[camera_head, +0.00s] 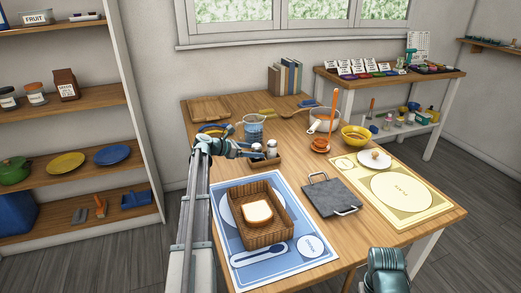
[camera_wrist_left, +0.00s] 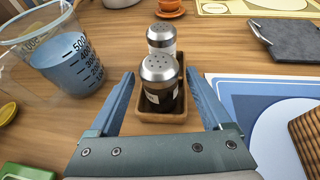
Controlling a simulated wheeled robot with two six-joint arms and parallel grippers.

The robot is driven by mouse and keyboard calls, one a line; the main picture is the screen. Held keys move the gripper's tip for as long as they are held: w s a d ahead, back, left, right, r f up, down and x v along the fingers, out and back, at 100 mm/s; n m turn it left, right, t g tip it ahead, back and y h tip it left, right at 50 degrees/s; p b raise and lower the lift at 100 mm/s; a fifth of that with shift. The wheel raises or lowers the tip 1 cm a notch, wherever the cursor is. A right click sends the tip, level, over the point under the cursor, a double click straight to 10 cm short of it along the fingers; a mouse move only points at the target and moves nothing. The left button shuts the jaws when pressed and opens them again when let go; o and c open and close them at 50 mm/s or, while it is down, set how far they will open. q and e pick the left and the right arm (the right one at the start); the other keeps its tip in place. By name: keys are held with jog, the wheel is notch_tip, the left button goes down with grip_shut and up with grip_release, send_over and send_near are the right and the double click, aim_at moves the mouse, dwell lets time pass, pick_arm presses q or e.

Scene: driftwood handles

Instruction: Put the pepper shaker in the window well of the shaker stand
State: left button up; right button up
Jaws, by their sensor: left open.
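The pepper shaker (camera_wrist_left: 160,90) has dark contents and a domed, holed metal cap. It stands upright at the near end of the wooden shaker stand (camera_wrist_left: 146,116) in the left wrist view. Its base is hidden by the stand's rim. A lighter shaker (camera_wrist_left: 161,40) with a metal cap stands just behind it. In the head view the shaker stand (camera_head: 267,162) is small, with the pepper shaker (camera_head: 257,151) on its left. My left gripper (camera_wrist_left: 160,76) is open, with one blue finger on each side of the pepper shaker. I cannot tell whether they touch it.
A measuring cup of blue liquid (camera_wrist_left: 70,55) stands close left of my left gripper. A blue placemat with a basket (camera_head: 272,232) lies in front of the stand. A grey board (camera_head: 331,196) lies to the right. The window (camera_head: 300,12) is behind the table.

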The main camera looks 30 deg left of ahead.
pick_arm(q)
jog(key=p+v, duration=0.2)
jog(key=v, duration=0.4)
jog(key=shift+s+a+r, duration=0.1)
jog(key=shift+s+r, duration=0.05)
jog(key=shift+r, duration=0.05)
jog(key=shift+v, duration=0.8)
jog(key=shift+f, duration=0.1)
